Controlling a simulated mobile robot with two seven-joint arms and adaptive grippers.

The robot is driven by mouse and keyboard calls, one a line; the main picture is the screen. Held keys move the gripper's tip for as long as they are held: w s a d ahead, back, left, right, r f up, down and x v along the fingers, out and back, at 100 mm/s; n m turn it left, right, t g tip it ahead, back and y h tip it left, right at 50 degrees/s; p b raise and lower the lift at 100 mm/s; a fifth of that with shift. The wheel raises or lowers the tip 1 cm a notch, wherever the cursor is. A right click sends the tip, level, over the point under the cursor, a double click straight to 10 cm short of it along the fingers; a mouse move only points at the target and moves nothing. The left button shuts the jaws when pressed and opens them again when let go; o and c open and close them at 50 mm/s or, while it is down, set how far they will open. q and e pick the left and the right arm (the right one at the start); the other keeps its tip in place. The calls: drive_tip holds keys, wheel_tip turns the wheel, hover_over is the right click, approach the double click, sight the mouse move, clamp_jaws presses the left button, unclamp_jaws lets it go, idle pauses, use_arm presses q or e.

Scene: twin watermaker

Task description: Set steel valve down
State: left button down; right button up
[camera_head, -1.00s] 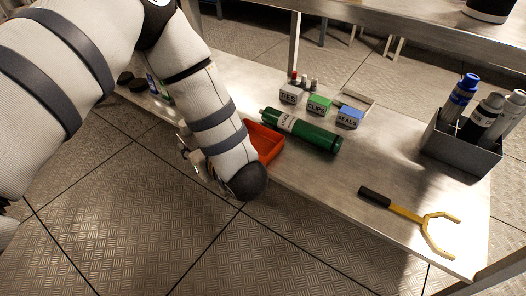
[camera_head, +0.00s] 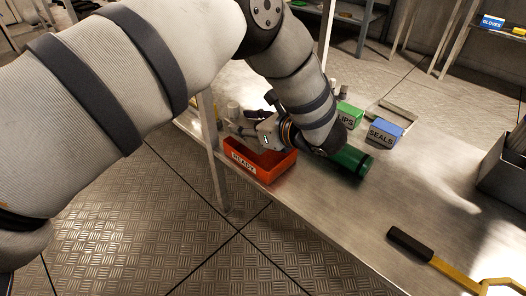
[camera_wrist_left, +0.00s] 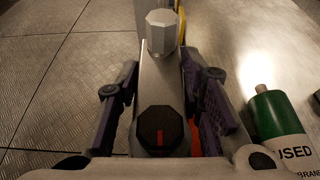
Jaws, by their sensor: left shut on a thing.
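My left gripper (camera_head: 246,129) is in the head view, at the far left side of the red-orange READY tray (camera_head: 241,162). In the left wrist view my left gripper (camera_wrist_left: 163,100) is shut on the steel valve (camera_wrist_left: 163,76), which lies between two dark fingers. The tray's red edge (camera_wrist_left: 195,138) shows behind a finger. Whether the valve touches anything is unclear. My right gripper is not in view.
A green cylinder (camera_head: 351,162) lies right of the tray, partly behind my arm; its label reads USED in the wrist view (camera_wrist_left: 281,130). CLIPS (camera_head: 349,116) and SEALS (camera_head: 384,132) boxes stand behind. A yellow-forked tool (camera_head: 455,270) lies front right.

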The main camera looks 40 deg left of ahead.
use_arm(q)
drive_tip(key=w+f+b, duration=0.2)
drive_tip(key=f, duration=0.1)
drive_tip(key=w+f, duration=0.1)
drive_tip(key=f, duration=0.1)
drive_tip(key=shift+w+d+b, duration=0.3)
drive_tip(key=shift+b, duration=0.1)
drive_tip(key=f+b, duration=0.1)
drive_tip(key=f, duration=0.2)
drive_tip(key=shift+w+f+b, duration=0.15)
drive_tip(key=shift+w+b, duration=0.05)
drive_tip(key=shift+b, duration=0.1)
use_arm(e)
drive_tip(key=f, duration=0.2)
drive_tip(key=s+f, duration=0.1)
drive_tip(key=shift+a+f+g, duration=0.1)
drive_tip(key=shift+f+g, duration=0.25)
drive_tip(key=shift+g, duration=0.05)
use_arm(q)
drive_tip(key=c, duration=1.1)
unclamp_jaws()
drive_tip(key=shift+s, duration=0.1)
